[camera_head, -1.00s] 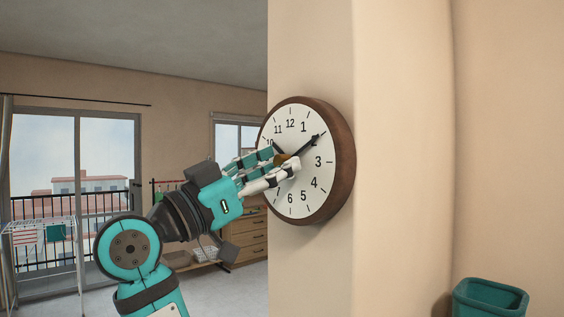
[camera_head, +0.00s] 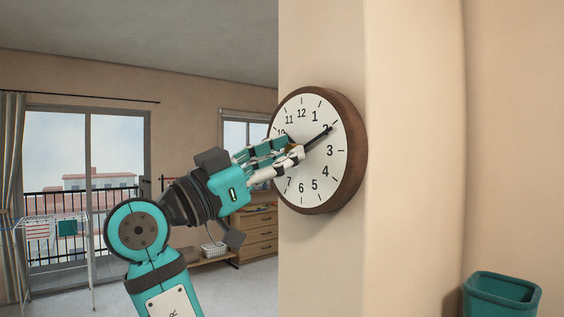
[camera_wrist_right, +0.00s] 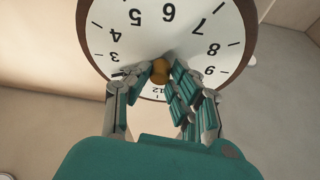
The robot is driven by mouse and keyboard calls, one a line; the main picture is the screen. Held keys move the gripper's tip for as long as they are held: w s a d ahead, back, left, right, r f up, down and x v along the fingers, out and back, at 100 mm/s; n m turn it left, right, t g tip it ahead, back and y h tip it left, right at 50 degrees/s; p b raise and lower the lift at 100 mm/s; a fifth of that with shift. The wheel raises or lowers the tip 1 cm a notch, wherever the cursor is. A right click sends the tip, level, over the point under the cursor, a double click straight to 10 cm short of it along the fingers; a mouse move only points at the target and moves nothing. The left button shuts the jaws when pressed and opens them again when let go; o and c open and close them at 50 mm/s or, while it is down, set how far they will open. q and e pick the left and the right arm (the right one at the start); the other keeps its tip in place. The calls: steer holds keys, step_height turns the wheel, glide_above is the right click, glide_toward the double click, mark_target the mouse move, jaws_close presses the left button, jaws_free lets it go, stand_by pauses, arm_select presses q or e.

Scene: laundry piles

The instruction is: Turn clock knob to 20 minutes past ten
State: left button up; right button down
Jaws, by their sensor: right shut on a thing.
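The round clock (camera_head: 355,155) has a brown rim and a white face with black numerals. It hangs on the beige wall. Its long black hand (camera_head: 321,135) points at about the 2. A short dark hand (camera_head: 287,138) points toward the 10, partly behind my fingers. My right gripper (camera_head: 297,154) is at the middle of the face, shut on the small brown-gold knob (camera_wrist_right: 161,70). In the right wrist view the clock face (camera_wrist_right: 180,37) appears upside down, with the right gripper's fingers (camera_wrist_right: 157,79) on both sides of the knob. My left gripper is not in view.
The clock's wall (camera_head: 320,250) stands close in front. A teal bin (camera_head: 500,295) is at the lower right. Far behind on the left are a glass balcony door (camera_head: 90,150), a drying rack (camera_head: 55,230) and a wooden drawer unit (camera_head: 258,232).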

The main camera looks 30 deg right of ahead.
steer(key=m+g+b, duration=0.1)
steer(key=m, duration=0.2)
steer(key=m+g+y, duration=0.1)
steer(key=m+g, duration=0.1)
steer(key=m, duration=0.2)
steer(key=m+g+y+b, duration=0.1)
steer(key=m, duration=0.2)
steer(key=shift+w+r+g+b, duration=0.2)
steer(key=shift+r+g+b, duration=0.1)
steer(key=shift+g, duration=0.1)
steer(key=shift+m+g+y+p, duration=0.4)
steer(key=shift+m+y+p, duration=0.15)
steer(key=shift+m, duration=1.45)
steer(key=c, duration=1.2)
jaws_free()
steer(key=shift+d+f, duration=0.1)
steer(key=shift+w, duration=0.1)
steer(key=v, duration=1.2)
